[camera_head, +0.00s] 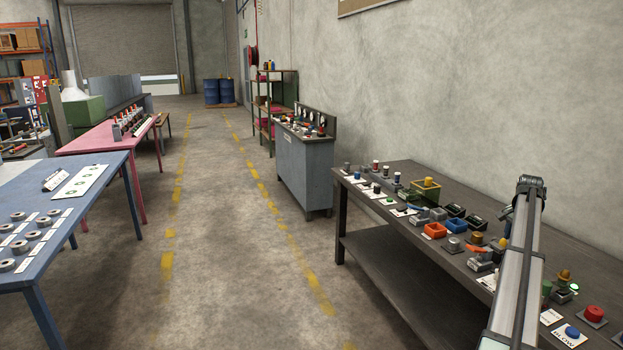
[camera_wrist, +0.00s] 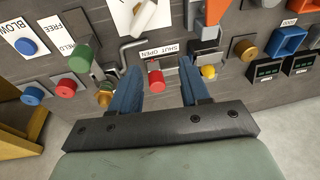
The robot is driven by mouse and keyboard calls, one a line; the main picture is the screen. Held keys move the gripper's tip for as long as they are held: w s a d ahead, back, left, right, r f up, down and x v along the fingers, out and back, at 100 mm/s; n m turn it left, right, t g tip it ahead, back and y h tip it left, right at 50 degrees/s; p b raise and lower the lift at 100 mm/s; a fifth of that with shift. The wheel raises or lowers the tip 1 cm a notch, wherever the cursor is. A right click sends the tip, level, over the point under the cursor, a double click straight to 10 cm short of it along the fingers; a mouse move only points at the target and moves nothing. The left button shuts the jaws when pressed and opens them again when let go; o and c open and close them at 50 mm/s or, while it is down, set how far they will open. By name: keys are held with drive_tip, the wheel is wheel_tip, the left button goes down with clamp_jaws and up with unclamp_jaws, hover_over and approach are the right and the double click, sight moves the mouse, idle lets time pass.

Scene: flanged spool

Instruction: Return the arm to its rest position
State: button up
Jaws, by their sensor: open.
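My gripper (camera_wrist: 160,66) shows in the wrist view with its two blue fingers apart and nothing held between them. A red knob (camera_wrist: 156,80) next to a "SHUT OPEN" label shows in the gap between the fingers; I cannot tell how far below them it is. My arm (camera_head: 522,262) reaches over the dark bench on the right in the head view.
The dark bench (camera_head: 400,280) carries many knobs, small bins and labelled parts, including an orange bin (camera_head: 435,230) and a red button (camera_head: 593,314). A blue table (camera_head: 100,172) with several ring-shaped parts stands left. The floor aisle (camera_head: 225,240) between is clear.

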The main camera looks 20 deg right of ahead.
drive_tip(key=s+a+f+n+y, duration=0.1)
drive_tip(key=s+a+f+n, duration=0.2)
drive_tip(key=a+f, duration=1.05)
drive_tip(key=s+a+f+n+g, duration=0.1)
drive_tip(key=s+a+f+n, duration=0.25)
drive_tip(key=a+f, duration=1)
drive_tip(key=s+a+f+n+y, duration=0.1)
drive_tip(key=s+a+f+n, duration=0.15)
drive_tip(key=a+f, duration=1.05)
drive_tip(key=s+a+f+n+g, duration=0.2)
drive_tip(key=s+a+f, duration=0.3)
drive_tip(key=s+a, duration=0.4)
drive_tip(key=s+a+f+n+g, duration=0.2)
drive_tip(key=s+a+f, duration=0.4)
drive_tip(key=a, duration=1)
drive_tip(key=s+a+f+n+g, duration=0.3)
drive_tip(key=s+a+f+n, duration=0.1)
drive_tip(key=s+a, duration=0.7)
drive_tip(key=shift+s+a+f+n, duration=0.35)
drive_tip(key=shift+a+f, duration=0.3)
drive_tip(key=shift+a, duration=0.55)
